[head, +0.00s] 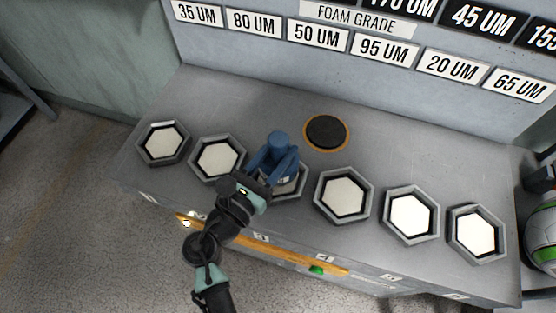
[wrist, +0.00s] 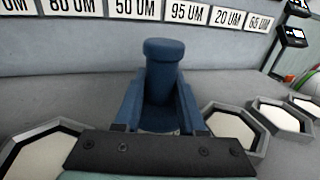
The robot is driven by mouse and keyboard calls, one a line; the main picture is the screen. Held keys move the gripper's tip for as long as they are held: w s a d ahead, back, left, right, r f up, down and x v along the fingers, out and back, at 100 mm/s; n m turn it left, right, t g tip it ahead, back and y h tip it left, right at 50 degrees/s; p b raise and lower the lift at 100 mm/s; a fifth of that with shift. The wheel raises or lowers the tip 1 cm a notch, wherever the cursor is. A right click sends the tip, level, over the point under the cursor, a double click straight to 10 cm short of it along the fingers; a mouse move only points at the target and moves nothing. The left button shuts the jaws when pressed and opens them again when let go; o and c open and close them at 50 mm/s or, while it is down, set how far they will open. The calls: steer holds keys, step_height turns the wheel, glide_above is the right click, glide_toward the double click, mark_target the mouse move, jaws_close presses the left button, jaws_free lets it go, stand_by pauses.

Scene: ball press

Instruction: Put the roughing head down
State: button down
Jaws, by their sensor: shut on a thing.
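A blue upright cylinder with a wider rounded top, which I take to be the roughing head (head: 279,142), is between the two blue fingers of my gripper (head: 273,159). My gripper is shut on it. In the wrist view the roughing head (wrist: 163,62) stands upright between the fingers, and its lower end is partly hidden. In the head view the gripper and head are over the third hexagonal tray from the left (head: 297,193). I cannot tell whether the head touches that tray. A black round pad with an orange ring (head: 326,132) lies empty behind and to the right.
Hexagonal trays with pale discs stand in a row: two on the left (head: 163,126) and three on the right (head: 369,207). A labelled panel (head: 382,50) rises behind the grey bench (head: 215,100). A green button (head: 317,270) is at the front. A green and white ball (head: 543,235) is at far right.

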mark_target(278, 161)
steer(key=shift+f+b, duration=0.3)
steer(key=shift+f, duration=1.25)
steer(key=shift+f, duration=0.15)
steer(key=shift+c, duration=2.4)
jaws_free()
steer(key=shift+f, duration=0.15)
steer(key=shift+s+r, duration=0.1)
steer(key=shift+r, duration=0.1)
steer(key=b+v, duration=0.1)
steer(key=v, duration=1.1)
steer(key=shift+f, duration=0.1)
